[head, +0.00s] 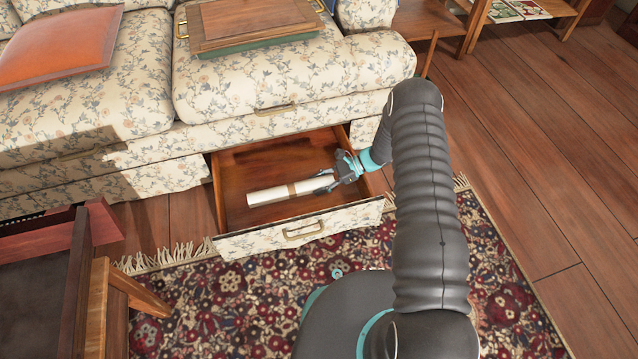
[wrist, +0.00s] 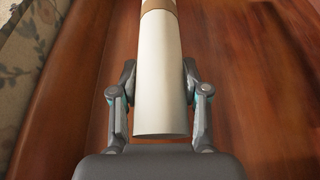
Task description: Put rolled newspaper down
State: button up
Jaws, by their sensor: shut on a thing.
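The rolled newspaper (head: 274,194) is a cream-white roll with a brown band. It is in or just above the open wooden drawer (head: 236,161) under the floral sofa; I cannot tell whether it touches the drawer floor. My gripper (head: 330,180) is shut on the roll near its right end, inside the drawer's outline. In the wrist view the roll (wrist: 158,70) runs lengthwise between the two fingers of my gripper (wrist: 158,85), its near end facing me and its brown band at the top edge. The roll's far end is out of the wrist view.
The drawer's floral front with a brass handle (head: 303,229) faces the patterned rug (head: 235,290). The sofa seat (head: 290,75) overhangs behind the drawer and holds a wooden tray (head: 250,22). A chair (head: 60,270) stands at lower left. Bare wood floor lies at the right.

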jog(key=shift+f+b, duration=0.4)
jog(key=shift+f, duration=0.05)
jog(key=o, duration=1.3)
jog(key=shift+c, duration=0.2)
jog(key=shift+r, duration=0.1)
